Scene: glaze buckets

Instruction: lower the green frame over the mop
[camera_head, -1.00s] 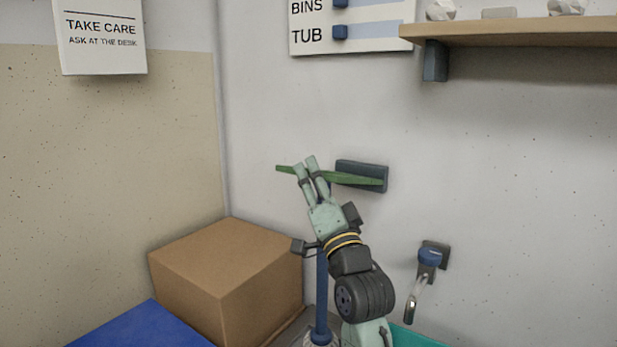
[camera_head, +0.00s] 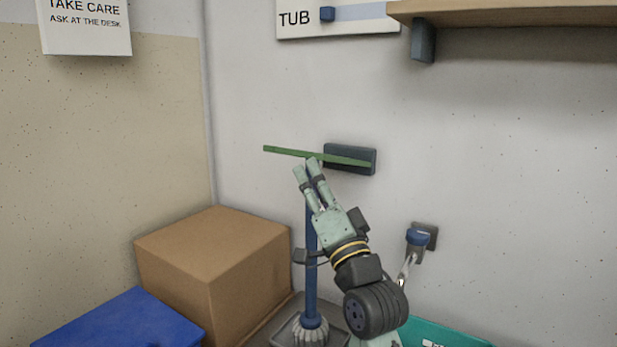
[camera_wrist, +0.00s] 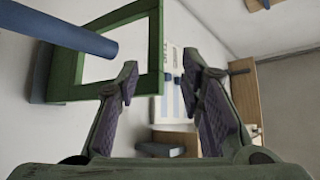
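The green frame (camera_head: 290,152) is roughly level near the wall, just above my fingertips. In the wrist view it is a square frame (camera_wrist: 155,45) with an open middle. My gripper (camera_head: 306,166) points up, its fingers apart; in the wrist view the gripper (camera_wrist: 160,72) has a frame corner showing between and beyond the fingers, without a visible grip. The mop (camera_head: 311,270) stands upright, its blue handle passing behind my gripper. In the wrist view the mop's handle end (camera_wrist: 100,45) appears across the frame's opening; I cannot tell whether it passes through.
A dark wall block (camera_head: 355,153) is behind the frame. A cardboard box (camera_head: 215,260) and a blue box (camera_head: 120,325) stand at left. A blue wall fixture (camera_head: 418,238) is at right, and a shelf (camera_head: 520,15) is above. The mop's head is in a grey tray (camera_head: 285,335).

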